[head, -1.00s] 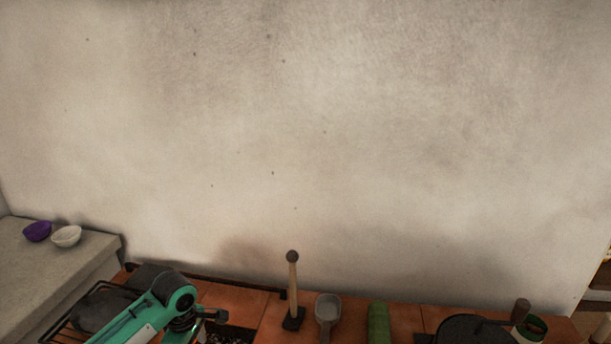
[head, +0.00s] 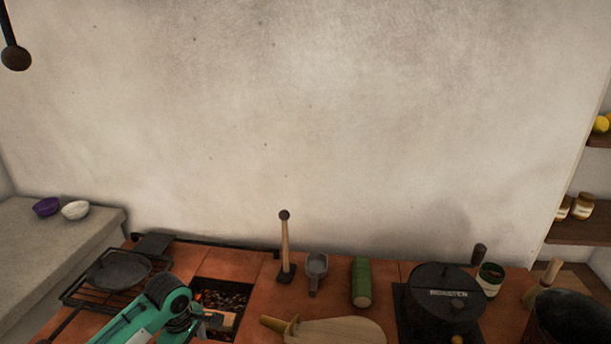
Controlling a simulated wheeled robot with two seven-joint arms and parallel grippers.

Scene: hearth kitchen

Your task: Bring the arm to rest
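My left arm comes in from the bottom left as a teal link with a dark joint. Its dark gripper (head: 207,322) is at the near edge of the ember pit (head: 226,297). The fingers are small and partly hidden by the wrist, so I cannot tell whether they are open or shut. A brown wooden piece (head: 224,320) shows right beside the gripper; whether it is held is unclear. My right gripper is not in view.
A black pan (head: 118,269) sits on a grate left of the arm. An upright mallet-like tool (head: 285,245), grey scoop (head: 315,268), green roll (head: 361,282), wooden board (head: 335,332) and lidded black roaster (head: 443,294) stand to the right. Purple (head: 46,207) and white (head: 75,210) bowls are far left.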

